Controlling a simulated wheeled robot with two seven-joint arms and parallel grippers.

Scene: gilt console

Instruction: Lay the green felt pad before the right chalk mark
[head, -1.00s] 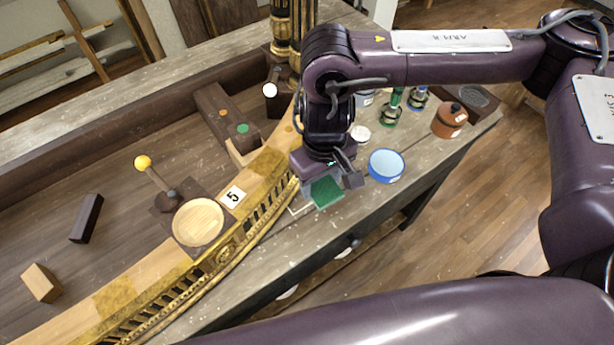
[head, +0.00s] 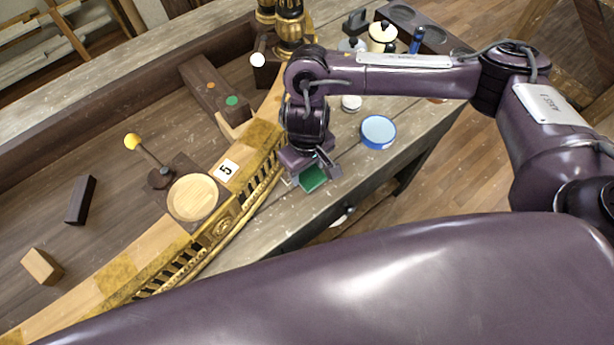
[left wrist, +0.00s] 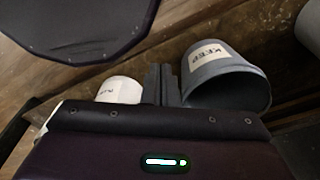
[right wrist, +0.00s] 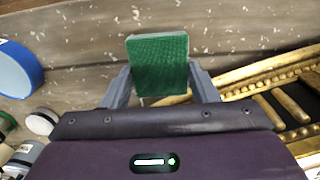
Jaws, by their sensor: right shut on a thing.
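The green felt pad (head: 312,179) is in my right gripper (head: 318,165), over the worn grey wooden strip in front of the gilt railing. In the right wrist view the pad (right wrist: 158,62) sits between the two fingers (right wrist: 160,85), which are shut on its sides. I cannot tell whether it touches the wood. A short white line (head: 287,181), perhaps a chalk mark, shows just left of the pad; the gripper hides part of that area. My left gripper (left wrist: 161,84) shows only in the left wrist view, its fingers together with nothing visible between them.
A blue round tin (head: 378,132) stands right of my right gripper. The gilt railing (head: 222,228) runs close on the left. A round wooden dish (head: 192,197) and a yellow-knobbed lever (head: 132,142) lie beyond. A grey cup labelled KEEP (left wrist: 225,78) is by my left gripper.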

